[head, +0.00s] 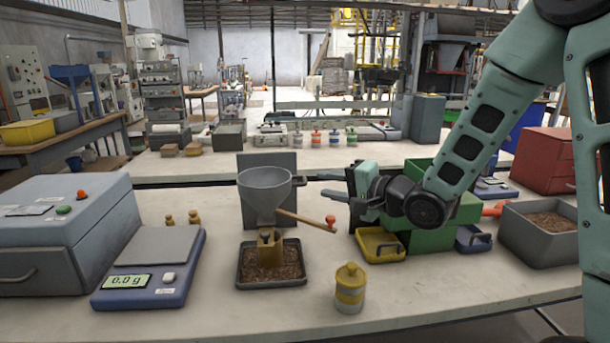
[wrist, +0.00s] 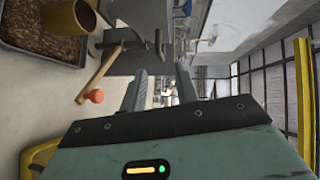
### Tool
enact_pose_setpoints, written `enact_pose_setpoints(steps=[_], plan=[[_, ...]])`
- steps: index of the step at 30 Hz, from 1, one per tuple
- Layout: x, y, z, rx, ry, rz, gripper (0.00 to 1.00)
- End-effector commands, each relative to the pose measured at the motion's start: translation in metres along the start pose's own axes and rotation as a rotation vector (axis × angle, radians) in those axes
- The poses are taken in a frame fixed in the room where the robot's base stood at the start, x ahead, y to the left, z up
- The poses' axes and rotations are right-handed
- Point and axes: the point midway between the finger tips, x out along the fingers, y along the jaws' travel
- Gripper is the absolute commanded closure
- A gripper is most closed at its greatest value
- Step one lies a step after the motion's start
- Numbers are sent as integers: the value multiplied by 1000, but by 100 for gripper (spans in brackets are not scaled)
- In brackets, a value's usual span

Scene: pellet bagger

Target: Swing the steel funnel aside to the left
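A yellow canister (head: 349,290) stands in front. A blue scale (head: 150,268) and grey cabinet (head: 65,235) stand left, with small brass weights (head: 194,217) behind. Green and yellow bins (head: 380,244) sit below my arm. A grey plate (head: 247,168) rises behind the funnel.

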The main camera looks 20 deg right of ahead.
Motion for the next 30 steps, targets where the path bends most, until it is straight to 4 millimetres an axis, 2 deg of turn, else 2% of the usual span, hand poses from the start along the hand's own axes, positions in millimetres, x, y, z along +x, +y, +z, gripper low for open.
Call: enact_pose_setpoints(steps=[1,6,12,24,27,30], plan=[[12,0,1,2,-3,-1,70],[44,0,0,2,-1,0,70],[67,0,0,0,0,0,70],[74,0,0,0,1,0,70],[73,0,0,0,1,1,97],[73,0,0,1,1,2,100]])
